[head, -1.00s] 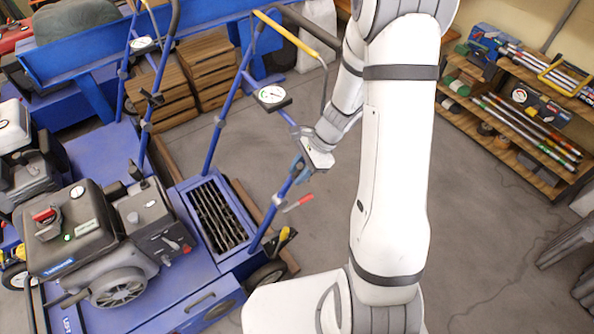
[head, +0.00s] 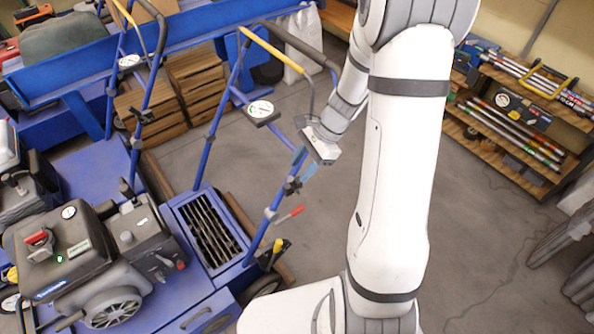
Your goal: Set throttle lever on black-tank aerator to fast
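The black-tank aerator is blue, with a black engine tank (head: 65,240) carrying a red cap at lower left in the head view. Its blue handle frame (head: 273,215) rises at the right and carries a round gauge (head: 260,110). A small black lever bracket (head: 292,186) sits on the right handle tube, above a red-gripped lever (head: 289,215). I cannot tell for sure which one is the throttle lever, or its setting. My gripper (head: 303,166) hangs just above the black bracket, beside the tube. Its blue fingers are small and partly overlap; contact and opening are unclear.
A second aerator with a pale tank (head: 8,145) stands at far left. Wooden crates (head: 150,115) and a blue beam (head: 150,45) lie behind. A shelf with poles (head: 515,130) stands at right. The grey floor between shelf and machine is mostly clear.

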